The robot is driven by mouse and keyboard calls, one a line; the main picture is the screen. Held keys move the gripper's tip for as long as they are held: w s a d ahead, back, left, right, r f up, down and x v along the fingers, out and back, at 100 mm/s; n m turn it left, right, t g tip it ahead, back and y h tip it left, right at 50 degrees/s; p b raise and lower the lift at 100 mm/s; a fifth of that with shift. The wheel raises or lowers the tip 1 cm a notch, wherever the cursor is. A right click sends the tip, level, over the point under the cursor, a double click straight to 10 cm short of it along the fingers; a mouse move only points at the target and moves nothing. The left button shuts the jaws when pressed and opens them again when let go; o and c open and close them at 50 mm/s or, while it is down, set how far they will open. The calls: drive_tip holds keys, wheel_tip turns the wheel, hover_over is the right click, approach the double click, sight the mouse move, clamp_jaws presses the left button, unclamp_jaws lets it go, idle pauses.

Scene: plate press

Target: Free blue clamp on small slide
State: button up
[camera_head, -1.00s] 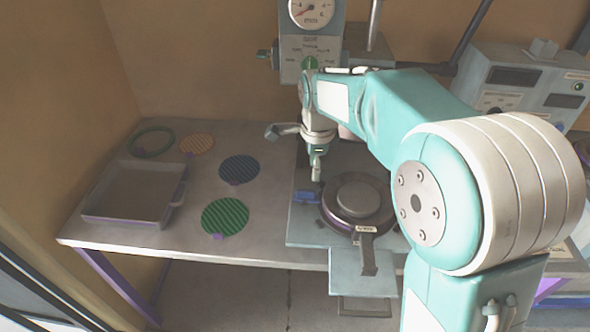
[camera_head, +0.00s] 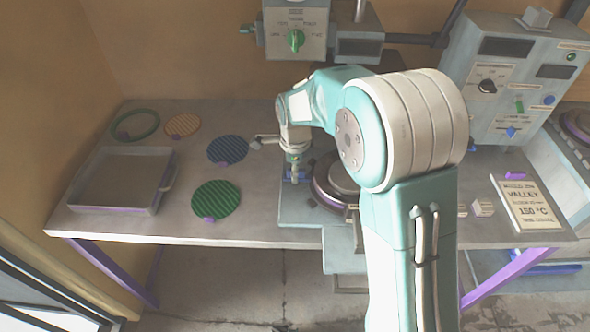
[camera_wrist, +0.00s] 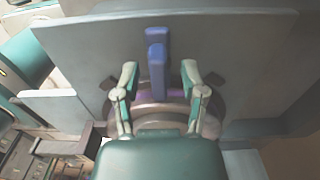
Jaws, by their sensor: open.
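The blue clamp (camera_wrist: 156,64) shows in the wrist view as an upright blue bar with a wider blue end, on a grey plate (camera_wrist: 230,50). My gripper (camera_wrist: 160,76) is open, with one finger on each side of the clamp's near part and gaps to both. In the head view my gripper (camera_head: 294,172) points down at the clamp, which it largely hides. The clamp sits left of the round dark press plate (camera_head: 328,188) on the grey slide base (camera_head: 297,208). I cannot tell whether the clamp is fastened.
A green ring (camera_head: 136,126) and a grey tray (camera_head: 80,205) are at left. The press head (camera_head: 297,40) stands behind. A control box (camera_head: 515,85) and sign (camera_head: 528,203) are at right.

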drive_tip(key=shift+d+f, duration=0.1)
drive_tip(key=shift+f, duration=0.05)
clamp_jaws()
drive_tip(key=shift+n, duration=0.3)
drive_tip(key=n, duration=0.8)
drive_tip(key=shift+n, duration=0.4)
drive_tip(key=n, duration=0.4)
drive_tip(key=shift+n, duration=0.3)
drive_tip(key=shift+s+n, duration=0.1)
drive_tip(key=shift+n, duration=1.8)
